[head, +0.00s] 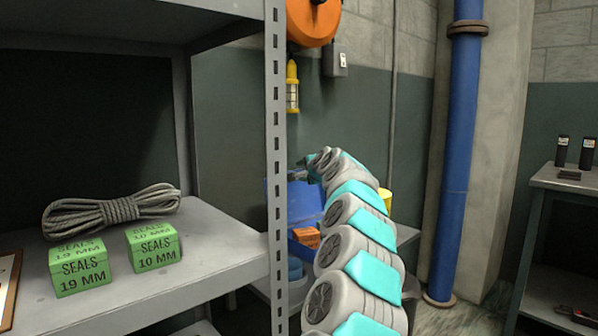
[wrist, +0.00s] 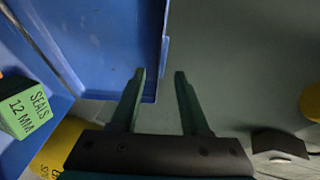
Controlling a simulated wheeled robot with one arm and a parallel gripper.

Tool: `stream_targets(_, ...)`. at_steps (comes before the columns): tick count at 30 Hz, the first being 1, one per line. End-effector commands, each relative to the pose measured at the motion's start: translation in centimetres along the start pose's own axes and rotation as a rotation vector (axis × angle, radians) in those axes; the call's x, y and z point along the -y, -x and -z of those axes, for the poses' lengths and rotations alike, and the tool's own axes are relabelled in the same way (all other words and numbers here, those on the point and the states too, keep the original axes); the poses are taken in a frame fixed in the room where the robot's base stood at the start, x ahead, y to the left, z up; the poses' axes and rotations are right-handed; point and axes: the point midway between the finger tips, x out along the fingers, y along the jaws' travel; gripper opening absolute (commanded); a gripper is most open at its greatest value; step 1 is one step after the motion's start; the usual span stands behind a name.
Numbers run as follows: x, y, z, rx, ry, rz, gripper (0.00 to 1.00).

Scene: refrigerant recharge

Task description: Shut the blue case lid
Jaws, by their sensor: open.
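The blue case lid (wrist: 110,45) stands open in the wrist view, filling the upper left. It also shows in the head view (head: 304,200), raised, partly behind the shelf post and my arm. The blue case body (wrist: 62,104) lies at the left edge of the wrist view, with a green seals box marked 12 MM (wrist: 27,108) in it. My gripper (wrist: 160,76) is open with nothing between its fingers. Its left finger overlaps the lid's lower right corner; I cannot tell whether they touch. In the head view my gripper is mostly hidden by my arm.
A shelf (head: 215,225) at the left holds rope (head: 110,211) and two green seals boxes (head: 80,268). Its upright post (head: 276,130) stands beside my arm. A yellow object (wrist: 62,145) and a dark block (wrist: 278,145) sit low in the wrist view. A blue pipe (head: 457,150) rises at right.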

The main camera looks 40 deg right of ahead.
Motion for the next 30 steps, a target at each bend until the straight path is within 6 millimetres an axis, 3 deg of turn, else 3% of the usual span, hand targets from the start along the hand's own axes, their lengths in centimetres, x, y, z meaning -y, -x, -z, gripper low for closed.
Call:
stream_targets(10,-0.1,-2.4,0.0,-0.001,0.0,-0.002,0.46)
stream_targets(24,0.0,-2.8,-0.1,0.002,0.0,0.0,0.46)
stream_targets(30,0.0,-2.8,-0.1,0.002,0.0,-0.001,0.25)
